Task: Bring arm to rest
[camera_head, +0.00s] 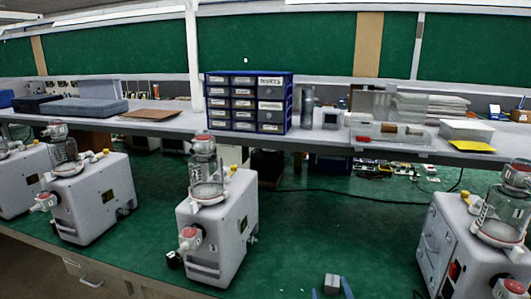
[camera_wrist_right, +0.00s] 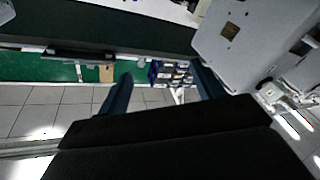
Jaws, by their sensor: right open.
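My right gripper (camera_head: 331,291) shows at the bottom edge of the head view, with its two blue fingers apart. In the right wrist view its fingers (camera_wrist_right: 163,88) stand wide apart, with nothing held between them. My left gripper is in neither view. White canister pumps with glass jars stand on the green worktop: one in the middle (camera_head: 216,222), one on the left (camera_head: 92,200) and one on the right (camera_head: 452,248). Another pump (camera_head: 22,182) is cut off at the far left. A pump's grey casing (camera_wrist_right: 235,35) fills the upper right of the wrist view.
A blue drawer cabinet (camera_head: 247,103) stands on the raised shelf (camera_head: 330,138) behind, with grey cases (camera_head: 85,107) to its left. A clear box and a yellow item (camera_head: 472,147) lie at the right.

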